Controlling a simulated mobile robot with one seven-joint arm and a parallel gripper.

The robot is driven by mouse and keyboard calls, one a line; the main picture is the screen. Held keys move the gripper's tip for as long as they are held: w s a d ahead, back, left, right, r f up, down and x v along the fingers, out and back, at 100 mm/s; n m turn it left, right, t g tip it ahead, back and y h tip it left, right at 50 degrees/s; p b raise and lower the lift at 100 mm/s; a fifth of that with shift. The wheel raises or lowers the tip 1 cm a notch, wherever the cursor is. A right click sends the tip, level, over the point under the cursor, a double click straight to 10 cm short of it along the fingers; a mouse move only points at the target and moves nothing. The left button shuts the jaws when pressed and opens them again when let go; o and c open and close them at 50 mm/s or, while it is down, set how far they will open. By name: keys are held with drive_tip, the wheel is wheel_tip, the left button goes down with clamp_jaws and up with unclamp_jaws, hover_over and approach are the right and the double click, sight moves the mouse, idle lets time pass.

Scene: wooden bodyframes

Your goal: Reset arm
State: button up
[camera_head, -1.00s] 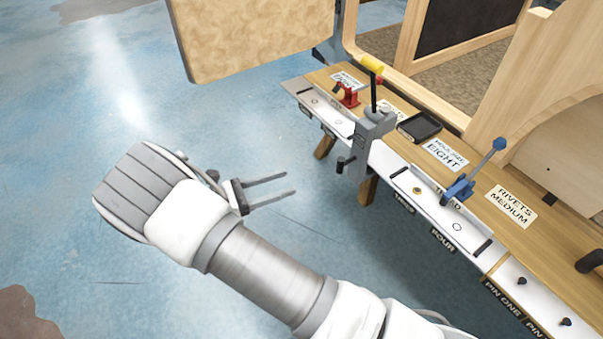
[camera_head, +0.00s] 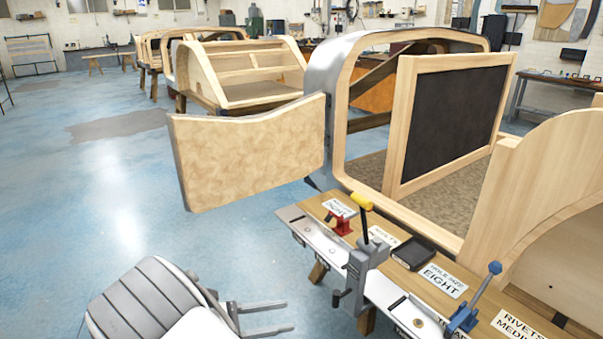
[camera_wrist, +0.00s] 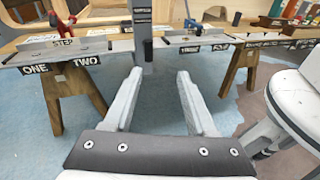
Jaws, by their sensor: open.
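My gripper (camera_head: 290,317) is at the bottom of the head view, left of the workbench (camera_head: 352,245) and apart from it. Its two fingers point right and stand apart with nothing between them. In the wrist view my gripper (camera_wrist: 155,78) is open and empty, its fingers pointing towards the bench front. Behind the fingers are the grey post clamp (camera_wrist: 143,30) and the bench's wooden legs (camera_wrist: 62,105). Most of my arm is below the head view's lower edge.
The bench carries a red clamp (camera_head: 341,224), a black tray (camera_head: 411,254) and a blue-handled clamp (camera_head: 478,290). A wooden bodyframe with an open panel (camera_head: 250,150) stands behind. Blue floor (camera_head: 110,235) at left is clear.

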drive_tip(key=s+d+r+m+g+y, duration=0.4)
drive_tip(key=d+r+m+g+y, duration=0.2)
drive_tip(key=d+r+m+y, duration=0.5)
drive_tip(key=s+d+r+m+t+y, duration=0.55)
drive_tip(key=s+d+r+m, duration=0.4)
drive_tip(key=s, duration=0.25)
wheel_tip(320, 180, up, 17)
drive_tip(key=t+p, duration=0.1)
drive_tip(key=p, duration=1.5)
drive_tip(key=shift+s+a+h, duration=0.25)
drive_tip(key=shift+a+h, duration=0.05)
drive_tip(key=shift+h, duration=0.15)
drive_tip(key=shift+f+m, duration=0.15)
drive_tip(key=shift+m, duration=0.1)
